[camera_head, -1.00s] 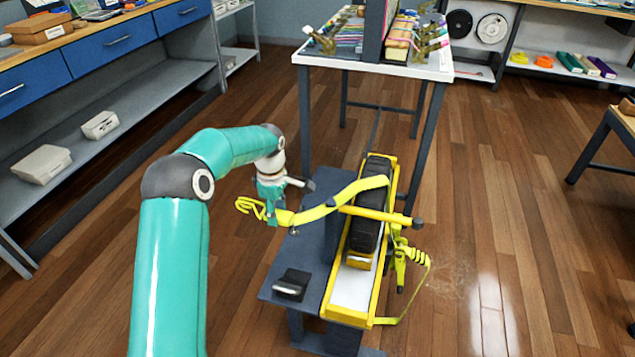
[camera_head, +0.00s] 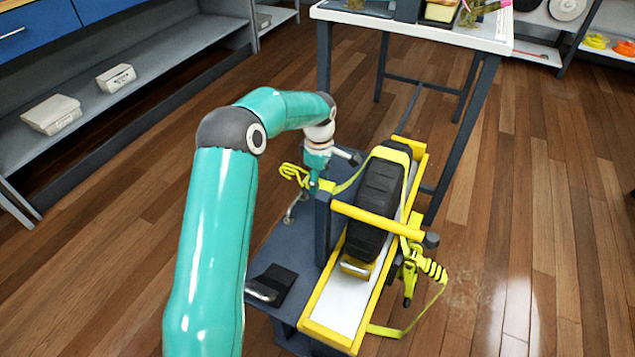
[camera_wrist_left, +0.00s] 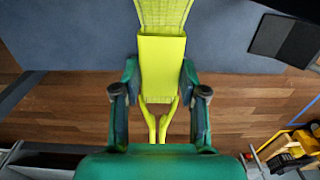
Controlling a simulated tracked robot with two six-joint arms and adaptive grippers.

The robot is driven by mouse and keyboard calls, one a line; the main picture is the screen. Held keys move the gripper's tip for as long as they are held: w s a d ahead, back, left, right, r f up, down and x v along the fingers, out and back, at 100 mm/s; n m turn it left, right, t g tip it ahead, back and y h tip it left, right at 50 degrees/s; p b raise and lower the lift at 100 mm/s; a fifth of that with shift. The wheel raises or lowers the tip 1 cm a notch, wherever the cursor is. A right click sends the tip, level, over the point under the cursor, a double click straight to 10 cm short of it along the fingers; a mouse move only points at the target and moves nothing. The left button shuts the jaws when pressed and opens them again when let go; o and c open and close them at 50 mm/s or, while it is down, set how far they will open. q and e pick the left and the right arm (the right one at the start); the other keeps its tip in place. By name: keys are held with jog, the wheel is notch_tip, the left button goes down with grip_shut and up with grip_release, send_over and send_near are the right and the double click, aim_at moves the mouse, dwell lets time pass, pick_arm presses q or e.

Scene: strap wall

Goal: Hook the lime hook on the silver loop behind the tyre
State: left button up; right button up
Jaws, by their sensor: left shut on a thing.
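The lime hook (camera_head: 293,174) is in my left gripper (camera_head: 317,182), held above the grey deck left of the tyre. In the left wrist view the fingers (camera_wrist_left: 160,92) close on both sides of the hook's flat body (camera_wrist_left: 162,65); its prongs point toward the palm. The lime strap (camera_head: 350,184) runs from the hook to the black tyre (camera_head: 376,205) and over it. A small silver loop (camera_head: 291,213) stands on the deck below the hook, apart from it. My right gripper is not in view.
The tyre sits in a yellow-edged channel (camera_head: 335,309) beneath a yellow bar (camera_head: 375,219). A dark upright (camera_head: 323,230) stands beside the strap. A black block (camera_head: 272,284) lies on the deck (camera_head: 277,245). A lime ratchet (camera_head: 411,274) hangs on the right.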

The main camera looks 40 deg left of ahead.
pick_arm(q)
jog(key=shift+s+a+f, duration=0.2)
jog(key=shift+s+a, duration=0.15)
jog(key=shift+s+a+f+b, duration=0.15)
jog(key=shift+s+f+b, duration=0.05)
jog(key=shift+f+b, duration=2.75)
jog(key=shift+f, duration=0.8)
jog(key=shift+f+b, duration=1.1)
jog(key=shift+f, duration=0.85)
jog(key=shift+r, duration=0.1)
jog(key=shift+w+d, duration=0.1)
jog(key=shift+d, duration=0.2)
jog(key=shift+w+d, duration=0.2)
jog(key=shift+d, duration=0.4)
jog(key=shift+w+d, duration=0.15)
jog(key=shift+d, duration=0.45)
jog(key=shift+d+f, duration=0.15)
jog(key=shift+f, duration=0.05)
